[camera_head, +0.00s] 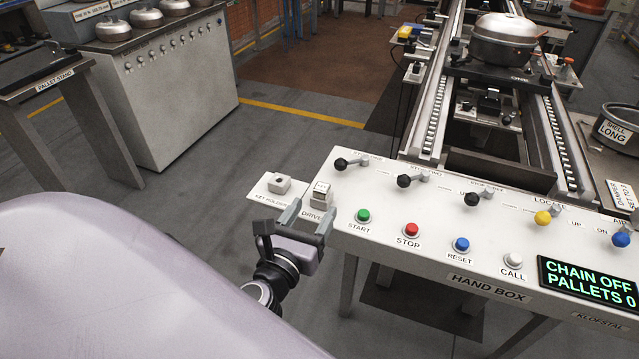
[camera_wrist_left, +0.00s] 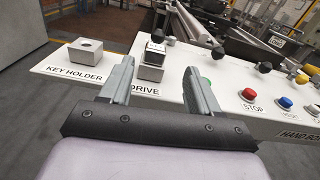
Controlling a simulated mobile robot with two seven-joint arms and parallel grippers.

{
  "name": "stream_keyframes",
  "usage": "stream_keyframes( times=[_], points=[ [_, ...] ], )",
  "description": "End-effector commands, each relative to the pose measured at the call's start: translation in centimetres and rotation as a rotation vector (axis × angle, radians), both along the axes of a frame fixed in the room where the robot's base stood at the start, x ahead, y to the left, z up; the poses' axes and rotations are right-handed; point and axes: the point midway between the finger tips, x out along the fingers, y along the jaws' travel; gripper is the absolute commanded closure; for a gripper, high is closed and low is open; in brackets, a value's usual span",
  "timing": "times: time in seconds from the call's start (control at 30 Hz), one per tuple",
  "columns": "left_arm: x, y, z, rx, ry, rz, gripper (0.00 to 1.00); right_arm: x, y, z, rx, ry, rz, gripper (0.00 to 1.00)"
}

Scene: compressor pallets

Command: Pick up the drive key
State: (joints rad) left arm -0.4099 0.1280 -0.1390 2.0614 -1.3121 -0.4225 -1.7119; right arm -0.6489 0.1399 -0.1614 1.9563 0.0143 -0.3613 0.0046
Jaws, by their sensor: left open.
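The drive key (camera_head: 321,188) looks like a small pale block with a dark-marked top. It sits upright on a grey block (camera_wrist_left: 150,73) behind the DRIVE label at the left end of the hand box. The key also shows in the left wrist view (camera_wrist_left: 156,49). Left of it, the key holder (camera_head: 279,184) is a grey block with a dark hole in its top; it shows in the wrist view too (camera_wrist_left: 86,51). My left gripper (camera_head: 313,209) is open and empty, just in front of the key, its fingers pointing towards it. My right gripper is not in view.
The hand box (camera_head: 440,245) carries green, red, blue and white buttons, with a row of levers (camera_head: 404,181) behind them. A conveyor (camera_head: 430,110) with a compressor shell (camera_head: 503,42) lies beyond. Open floor (camera_head: 290,140) lies left of the box.

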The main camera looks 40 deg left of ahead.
Motion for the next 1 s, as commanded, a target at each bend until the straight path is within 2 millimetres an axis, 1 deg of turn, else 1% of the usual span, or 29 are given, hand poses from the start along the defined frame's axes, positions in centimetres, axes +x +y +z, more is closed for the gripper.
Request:
stream_keyframes(
  times=[0.1, 0.27, 0.53, 0.7, 0.8, 0.9, 1.0],
  points=[
    [0.1, 0.1, 0.3, 0.055, -0.004, 0.003, 0.38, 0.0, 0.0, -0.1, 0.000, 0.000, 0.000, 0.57],
    [0.9, 0.3, 0.5, 0.074, -0.005, 0.005, 0.38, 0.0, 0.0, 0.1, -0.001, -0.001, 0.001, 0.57],
    [3.1, 1.0, 0.5, 0.071, -0.005, 0.005, 0.38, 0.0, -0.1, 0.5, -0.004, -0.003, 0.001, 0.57],
    [5.4, 1.8, 0.5, 0.071, -0.006, 0.005, 0.38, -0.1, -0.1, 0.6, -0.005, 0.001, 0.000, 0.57],
    [6.4, 2.0, 0.4, 0.071, -0.005, 0.005, 0.38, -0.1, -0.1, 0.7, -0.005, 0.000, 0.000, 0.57],
    [6.9, 2.2, 0.4, 0.070, -0.005, 0.005, 0.38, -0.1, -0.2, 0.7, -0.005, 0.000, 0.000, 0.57],
    [7.0, 2.2, 0.3, 0.070, -0.004, 0.004, 0.38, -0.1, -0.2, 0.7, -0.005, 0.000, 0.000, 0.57]
  ],
)
